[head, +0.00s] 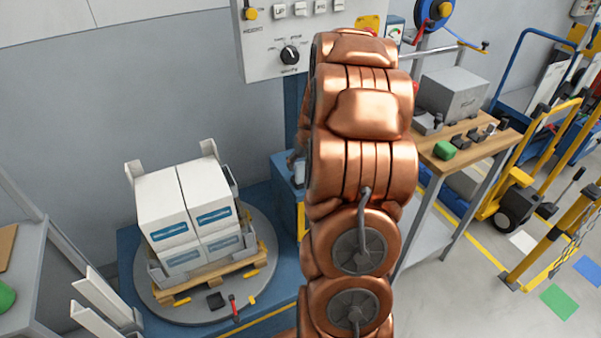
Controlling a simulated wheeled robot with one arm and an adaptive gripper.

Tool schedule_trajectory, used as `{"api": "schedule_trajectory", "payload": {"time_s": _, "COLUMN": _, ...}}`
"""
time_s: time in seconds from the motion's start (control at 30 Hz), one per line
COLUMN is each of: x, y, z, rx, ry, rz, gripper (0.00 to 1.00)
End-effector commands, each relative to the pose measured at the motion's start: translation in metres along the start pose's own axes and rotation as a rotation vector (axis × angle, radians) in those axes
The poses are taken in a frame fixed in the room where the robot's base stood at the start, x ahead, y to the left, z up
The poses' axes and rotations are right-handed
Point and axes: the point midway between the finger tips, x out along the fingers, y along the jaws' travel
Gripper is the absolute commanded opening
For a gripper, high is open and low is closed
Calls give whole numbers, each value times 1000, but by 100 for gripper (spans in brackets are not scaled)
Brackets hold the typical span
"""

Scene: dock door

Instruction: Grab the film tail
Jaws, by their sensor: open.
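I cannot make out the film tail in the head view; part of the scene is hidden behind my copper-coloured arm, which fills the middle of the picture. A load of white boxes (165,205) with blue labels stands on a wooden pallet (213,273). Grey corner pieces stand at its corners. The pallet sits on a round grey turntable (187,312) on a blue base. I see no film on the boxes for certain. My gripper cannot be made out; the arm hides whatever is behind it.
A control panel (268,52) with a dial is on the wall. A wooden-topped bench (482,150) at right bears a grey box (455,92) and a green item (444,150). Yellow and blue carts stand farther right. A red-handled tool (235,308) lies on the turntable. Floor at lower right is partly clear.

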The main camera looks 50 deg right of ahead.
Motion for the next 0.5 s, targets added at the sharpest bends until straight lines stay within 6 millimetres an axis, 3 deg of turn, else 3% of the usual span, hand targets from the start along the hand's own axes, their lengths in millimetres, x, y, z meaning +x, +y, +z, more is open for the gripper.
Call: {"api": "schedule_trajectory", "payload": {"time_s": 0.5, "x": 43, "y": 4, "z": -4, "rx": 1, "ry": -3, "rz": -2, "gripper": 62}}
